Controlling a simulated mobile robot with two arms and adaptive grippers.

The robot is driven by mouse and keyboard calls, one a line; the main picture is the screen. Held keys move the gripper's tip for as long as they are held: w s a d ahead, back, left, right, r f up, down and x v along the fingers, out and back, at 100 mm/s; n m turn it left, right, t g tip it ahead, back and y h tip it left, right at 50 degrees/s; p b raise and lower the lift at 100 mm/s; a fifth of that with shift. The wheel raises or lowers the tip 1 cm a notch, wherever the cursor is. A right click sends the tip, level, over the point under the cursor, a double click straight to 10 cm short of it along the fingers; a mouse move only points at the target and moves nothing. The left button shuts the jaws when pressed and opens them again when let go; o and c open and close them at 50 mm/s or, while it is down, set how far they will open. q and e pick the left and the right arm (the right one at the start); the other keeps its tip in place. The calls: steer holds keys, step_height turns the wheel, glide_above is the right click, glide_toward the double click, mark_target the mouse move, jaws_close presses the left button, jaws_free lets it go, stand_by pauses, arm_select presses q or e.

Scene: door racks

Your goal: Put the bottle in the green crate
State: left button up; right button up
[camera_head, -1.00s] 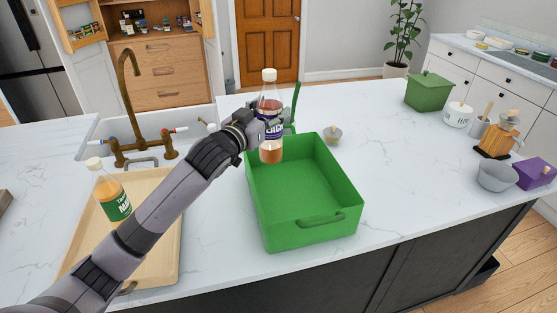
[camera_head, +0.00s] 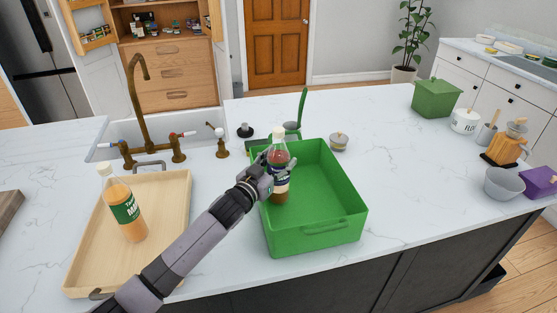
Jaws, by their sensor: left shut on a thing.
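A clear bottle (camera_head: 279,157) with a white cap, a dark label and reddish-brown contents is upright in my left gripper (camera_head: 268,172). The gripper is shut on it. The bottle's lower part is inside the green crate (camera_head: 340,228), near the crate's left wall. I cannot tell whether its base touches the crate floor. The crate is open and otherwise looks empty. A second bottle (camera_head: 136,226), with orange contents and a green label, stands on a wooden tray (camera_head: 86,270) at the left. My right gripper is not in view.
A sink with a brass faucet (camera_head: 135,95) lies behind the tray. A green utensil (camera_head: 302,105) and a small lidded bowl (camera_head: 340,140) are behind the crate. A lidded green box (camera_head: 434,100), grey bowl (camera_head: 503,185) and purple box (camera_head: 538,183) stand at the right. Counter right of the crate is clear.

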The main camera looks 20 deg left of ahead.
arm_select(q)
steer(key=shift+r, duration=0.15)
steer(key=o, duration=1.3)
steer(key=shift+f, duration=0.2)
steer(key=o, duration=0.4)
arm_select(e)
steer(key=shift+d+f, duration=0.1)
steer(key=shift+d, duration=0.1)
